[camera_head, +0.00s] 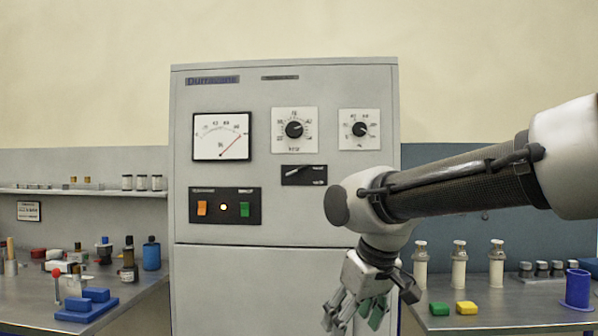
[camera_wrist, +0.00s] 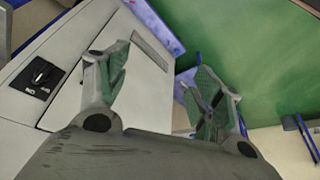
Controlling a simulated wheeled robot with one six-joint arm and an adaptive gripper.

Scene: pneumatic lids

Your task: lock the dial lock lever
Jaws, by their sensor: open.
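The lever plate (camera_head: 304,175) is a small black rectangle on the grey cabinet front, below and between two white dials in the head view. A light lever lies across it, slanting slightly up to the right. Its small labels are too blurred to read. My gripper (camera_head: 355,312) hangs low in front of the cabinet, below and right of the lever plate and well apart from it. In the wrist view my gripper (camera_wrist: 160,70) has its two green-padded fingers spread, with nothing between them.
The cabinet (camera_head: 280,280) also bears a meter (camera_head: 221,136), a left dial (camera_head: 294,130), a right dial (camera_head: 359,129) and a switch panel (camera_head: 224,205) with a lit lamp. Cluttered benches flank it. The wrist view shows a black switch plate (camera_wrist: 38,76) on a grey panel.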

